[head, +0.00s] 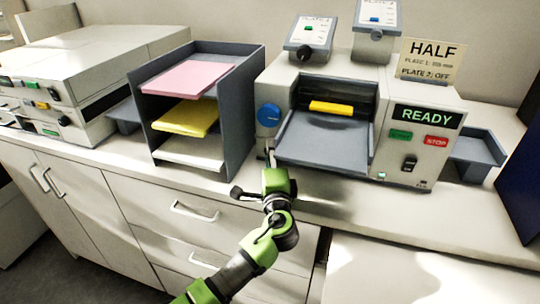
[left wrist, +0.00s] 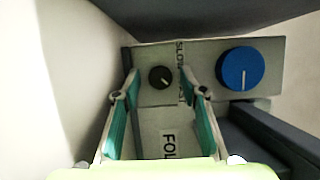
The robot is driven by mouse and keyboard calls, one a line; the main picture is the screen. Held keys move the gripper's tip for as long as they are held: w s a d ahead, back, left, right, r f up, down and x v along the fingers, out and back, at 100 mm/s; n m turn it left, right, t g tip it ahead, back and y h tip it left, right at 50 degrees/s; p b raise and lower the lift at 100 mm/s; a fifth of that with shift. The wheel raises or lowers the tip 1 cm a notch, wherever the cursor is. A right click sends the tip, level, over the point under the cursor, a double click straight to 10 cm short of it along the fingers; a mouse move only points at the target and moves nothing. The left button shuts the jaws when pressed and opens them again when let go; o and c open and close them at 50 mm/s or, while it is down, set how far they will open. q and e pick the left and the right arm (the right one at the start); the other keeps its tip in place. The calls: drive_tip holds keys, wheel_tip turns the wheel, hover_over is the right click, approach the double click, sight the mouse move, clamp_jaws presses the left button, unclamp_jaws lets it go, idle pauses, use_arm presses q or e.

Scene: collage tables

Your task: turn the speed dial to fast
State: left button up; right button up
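The small black speed dial (left wrist: 161,77) sits on a grey panel in the left wrist view, beside lettering that reads as SLOW and partly FAST. Its pale pointer mark faces the lower right in that view, toward the FAST end. My left gripper (left wrist: 158,73) is open, its two fingers apart on either side of the dial. I cannot tell whether they touch it. In the head view my left gripper (head: 270,154) is at the front left of the folding machine (head: 300,80), below the blue knob (head: 268,115); the black dial is not clearly visible there. My right gripper is not in view.
The larger blue knob (left wrist: 240,69) is close to the dial. The machine's grey tray (head: 325,139) juts out just right of my gripper. A paper rack (head: 245,110) stands to the left. A READY display (head: 427,117) is lit at the right.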

use_arm(q)
drive_tip(key=shift+s, duration=0.1)
drive_tip(key=s, duration=0.8)
drive_tip(key=s+d, duration=0.1)
drive_tip(key=s, duration=0.2)
drive_tip(key=shift+s, duration=0.4)
